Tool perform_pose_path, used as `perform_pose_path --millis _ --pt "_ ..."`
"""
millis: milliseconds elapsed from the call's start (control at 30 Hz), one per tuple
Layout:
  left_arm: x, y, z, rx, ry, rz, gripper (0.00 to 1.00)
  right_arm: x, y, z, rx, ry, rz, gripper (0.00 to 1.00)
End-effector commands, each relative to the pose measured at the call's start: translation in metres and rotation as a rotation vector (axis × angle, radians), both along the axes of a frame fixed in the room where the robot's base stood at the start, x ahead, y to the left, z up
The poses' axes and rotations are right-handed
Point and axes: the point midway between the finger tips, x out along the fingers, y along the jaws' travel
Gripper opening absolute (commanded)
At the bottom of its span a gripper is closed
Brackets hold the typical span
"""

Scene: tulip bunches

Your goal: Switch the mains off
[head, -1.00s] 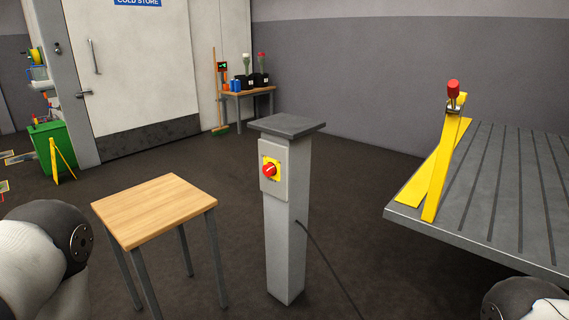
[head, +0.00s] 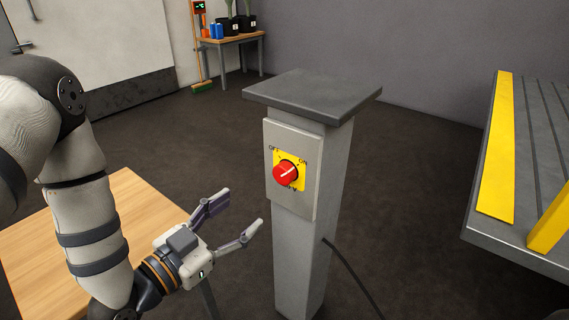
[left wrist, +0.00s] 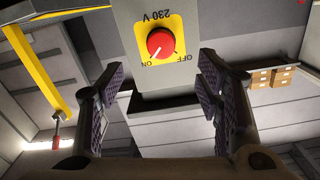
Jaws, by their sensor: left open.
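The mains switch is a red rotary knob (head: 286,173) on a yellow plate (head: 300,182), set in a grey box (head: 309,206) on a grey pillar (head: 300,262). The knob's pale mark points up and right, to the ON label. The knob also shows in the left wrist view (left wrist: 161,44), upside down, with its mark towards ON. My left gripper (head: 238,213) is open and empty, to the lower left of the knob and apart from it. In the left wrist view the knob appears beyond the spread fingers. My right gripper is out of view.
A wooden table (head: 128,215) stands at left under my left arm. The pillar has an overhanging dark top (head: 312,92) and a cable (head: 352,270) at its right side. A grey platform (head: 535,240) with yellow bars is at right. Floor shows between pillar and platform.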

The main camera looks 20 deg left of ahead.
Motion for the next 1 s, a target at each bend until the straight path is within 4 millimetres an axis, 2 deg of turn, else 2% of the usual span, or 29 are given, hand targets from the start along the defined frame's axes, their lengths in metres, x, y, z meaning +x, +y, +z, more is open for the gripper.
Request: perform_pose_path --millis 167,500,600,767,1000 --pt "0.011 -0.003 0.006 -0.001 -0.029 -0.002 0.59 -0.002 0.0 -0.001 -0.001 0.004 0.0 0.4" --pt "0.087 -0.031 0.004 -0.001 -0.025 -0.003 0.59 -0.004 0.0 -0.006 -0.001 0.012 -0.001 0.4" --pt "0.103 -0.037 0.004 -0.001 -0.024 -0.002 0.59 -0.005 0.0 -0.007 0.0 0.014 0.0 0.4" --pt "0.115 -0.041 0.004 -0.001 -0.022 -0.001 0.59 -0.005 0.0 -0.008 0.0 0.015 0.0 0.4" --pt "0.115 -0.041 0.005 -0.002 -0.022 -0.001 0.57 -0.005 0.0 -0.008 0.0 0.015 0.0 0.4"
